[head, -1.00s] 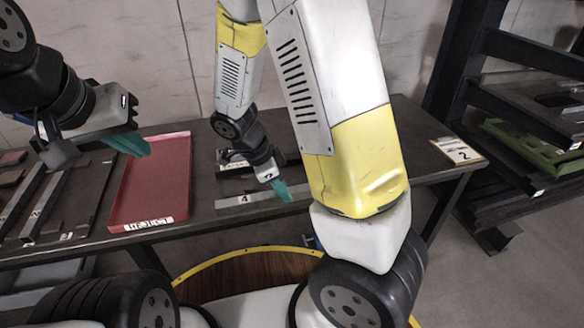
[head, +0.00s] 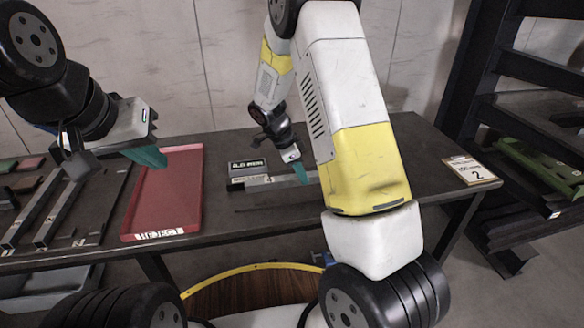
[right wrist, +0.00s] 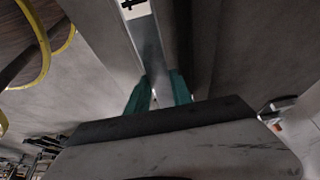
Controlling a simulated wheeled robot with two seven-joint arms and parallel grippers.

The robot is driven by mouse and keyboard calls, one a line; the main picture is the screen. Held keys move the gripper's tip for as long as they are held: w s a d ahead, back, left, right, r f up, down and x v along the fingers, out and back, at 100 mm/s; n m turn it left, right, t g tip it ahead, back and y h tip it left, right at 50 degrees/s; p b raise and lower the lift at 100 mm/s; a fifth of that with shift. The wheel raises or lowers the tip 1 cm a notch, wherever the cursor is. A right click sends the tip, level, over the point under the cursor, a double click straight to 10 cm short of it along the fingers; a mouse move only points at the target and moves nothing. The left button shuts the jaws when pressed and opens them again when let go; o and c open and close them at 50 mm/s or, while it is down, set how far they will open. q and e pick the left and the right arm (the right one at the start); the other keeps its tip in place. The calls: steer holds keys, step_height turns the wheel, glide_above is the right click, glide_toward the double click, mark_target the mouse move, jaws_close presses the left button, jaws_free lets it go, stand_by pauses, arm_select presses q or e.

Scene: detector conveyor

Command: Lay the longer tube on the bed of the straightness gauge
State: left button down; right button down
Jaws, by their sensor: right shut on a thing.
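My right gripper (head: 303,175) is behind my own arm in the head view, at the back middle of the bench. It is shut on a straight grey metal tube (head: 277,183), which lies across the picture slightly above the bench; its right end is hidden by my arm. In the right wrist view the tube (right wrist: 147,45) runs between the two teal fingers (right wrist: 158,92), with a white marked label at its far end. My left gripper (head: 148,157) hangs empty over the red tray; its opening is not clear. I cannot tell for certain which item is the straightness gauge.
A red tray marked REJECT (head: 131,222) lies left of middle. Further left, long grey bars (head: 62,208) lie on a dark plate. A dark labelled block (head: 248,166) sits behind the held tube. A card marked 2 (head: 470,171) lies at the right bench end, beside a dark rack (head: 545,105).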

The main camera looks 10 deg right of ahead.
steer(key=shift+f, duration=1.65)
steer(key=c, duration=1.1)
jaws_free()
steer(key=shift+f, duration=0.15)
